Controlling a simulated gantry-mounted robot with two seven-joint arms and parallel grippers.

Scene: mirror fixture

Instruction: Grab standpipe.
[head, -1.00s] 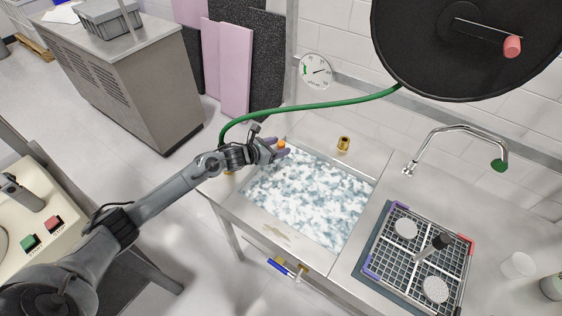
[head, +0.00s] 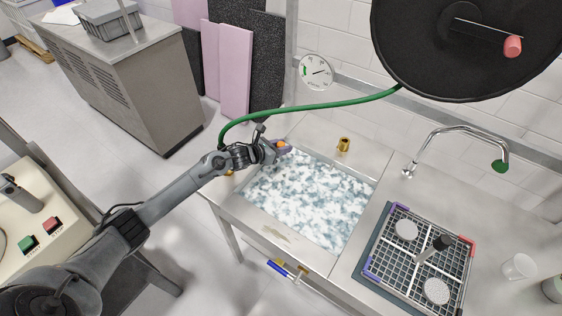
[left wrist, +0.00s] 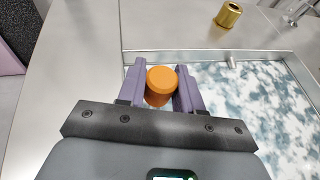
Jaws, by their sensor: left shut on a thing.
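The lower part of the standpipe is hidden by the gripper and the cloudy water. My right gripper is not in view.
The steel basin (head: 224,198) holds foamy white and blue water. A brass fitting (head: 344,144) stands on the ledge behind it. A green hose (head: 310,106) arches behind my left wrist. A gridded rack (head: 376,243) and a curved faucet (head: 432,137) are on the right.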

